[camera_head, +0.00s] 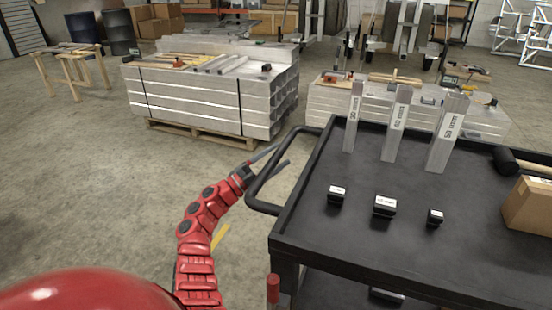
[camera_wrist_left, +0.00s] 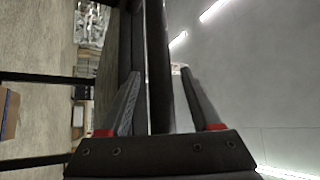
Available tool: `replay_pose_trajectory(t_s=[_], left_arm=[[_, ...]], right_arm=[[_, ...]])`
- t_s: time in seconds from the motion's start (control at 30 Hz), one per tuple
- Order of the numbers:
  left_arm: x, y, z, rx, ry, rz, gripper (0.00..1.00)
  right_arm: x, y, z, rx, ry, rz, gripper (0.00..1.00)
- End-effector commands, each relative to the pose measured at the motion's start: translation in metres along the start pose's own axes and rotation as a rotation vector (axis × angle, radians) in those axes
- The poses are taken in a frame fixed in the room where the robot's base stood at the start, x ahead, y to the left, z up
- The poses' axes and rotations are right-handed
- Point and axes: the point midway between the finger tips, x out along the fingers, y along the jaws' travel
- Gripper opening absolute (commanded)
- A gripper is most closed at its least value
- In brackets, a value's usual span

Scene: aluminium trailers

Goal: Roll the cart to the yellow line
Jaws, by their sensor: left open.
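The black cart (camera_head: 300,235) stands at the right in the head view, with a black bar handle (camera_head: 264,182) on its left end. My left gripper (camera_head: 282,156) is at this handle, with its fingers open. In the left wrist view, the dark handle bar (camera_wrist_left: 157,50) runs between the two spread fingers (camera_wrist_left: 160,75), with gaps beside it. I cannot tell whether either finger touches it. A short piece of yellow line (camera_head: 221,236) shows on the floor beside my left arm; the rest is hidden. My right gripper is not in view.
The cart carries three upright metal profiles (camera_head: 397,124), three small black blocks (camera_head: 385,207), a black mallet (camera_head: 508,160) and a cardboard box (camera_head: 530,204). Pallets of aluminium beams (camera_head: 200,100) stand behind. The concrete floor at left is clear up to a wooden sawhorse (camera_head: 75,75).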

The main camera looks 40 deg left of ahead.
Motion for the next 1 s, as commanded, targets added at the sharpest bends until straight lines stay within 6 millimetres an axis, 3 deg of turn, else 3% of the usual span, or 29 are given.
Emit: replay_pose_trajectory(t_s=[0.1, 0.47, 1.0], left_arm=[[-0.0002, 0.0, -0.0001, 0.0, 0.0, 0.0, 0.63], [-0.0004, 0.0, -0.0002, 0.001, 0.001, 0.0, 0.0], [-0.0005, 0.0004, -0.0003, 0.0, 0.001, 0.001, 0.0]], right_arm=[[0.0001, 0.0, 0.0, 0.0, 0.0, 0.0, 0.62], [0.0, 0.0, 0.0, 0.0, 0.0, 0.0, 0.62], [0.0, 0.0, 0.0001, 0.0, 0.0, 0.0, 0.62]])
